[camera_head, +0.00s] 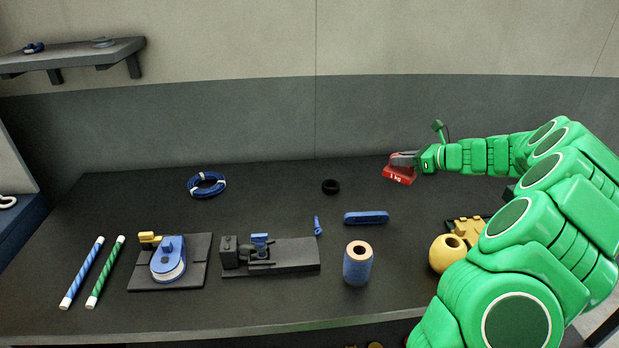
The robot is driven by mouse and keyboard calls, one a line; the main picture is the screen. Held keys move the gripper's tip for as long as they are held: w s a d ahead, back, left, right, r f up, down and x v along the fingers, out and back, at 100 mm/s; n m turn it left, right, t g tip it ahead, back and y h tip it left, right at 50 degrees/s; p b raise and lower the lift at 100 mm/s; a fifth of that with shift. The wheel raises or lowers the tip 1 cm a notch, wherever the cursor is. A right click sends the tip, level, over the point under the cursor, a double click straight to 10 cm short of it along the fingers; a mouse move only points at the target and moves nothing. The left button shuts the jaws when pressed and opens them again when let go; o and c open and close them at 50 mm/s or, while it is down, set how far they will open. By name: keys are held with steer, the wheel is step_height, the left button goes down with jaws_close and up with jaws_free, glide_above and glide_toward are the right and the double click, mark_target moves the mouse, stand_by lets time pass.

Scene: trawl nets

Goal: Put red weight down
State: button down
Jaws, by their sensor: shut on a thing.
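The red weight (398,175), marked "1 kg", is at the back right of the dark table (280,215). My gripper (404,160) is shut on the top of the weight, reaching in from the right with the green arm. The weight's base is at or very close to the table surface; I cannot tell whether it touches. The gripper partly hides the weight's upper part.
A black ring (330,186) and a blue bar (366,217) lie left of the weight. A blue spool (357,265) and a yellow ball (447,254) stand nearer the front. A blue coil (206,184) lies at the back left. Table around the weight's left is clear.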

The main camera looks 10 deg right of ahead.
steer(key=a+n+g+y, duration=0.3)
steer(key=a+n+g, duration=0.2)
steer(key=a, duration=3.4)
steer(key=w+a+f, duration=0.3)
steer(key=w+f, duration=0.6)
steer(key=w, duration=0.4)
steer(key=shift+f, duration=0.15)
steer(key=shift+w, duration=0.1)
steer(key=shift+w+a+f, duration=0.1)
steer(key=shift+f, duration=1.6)
steer(key=shift+f, duration=0.1)
steer(key=c, duration=1.1)
jaws_free()
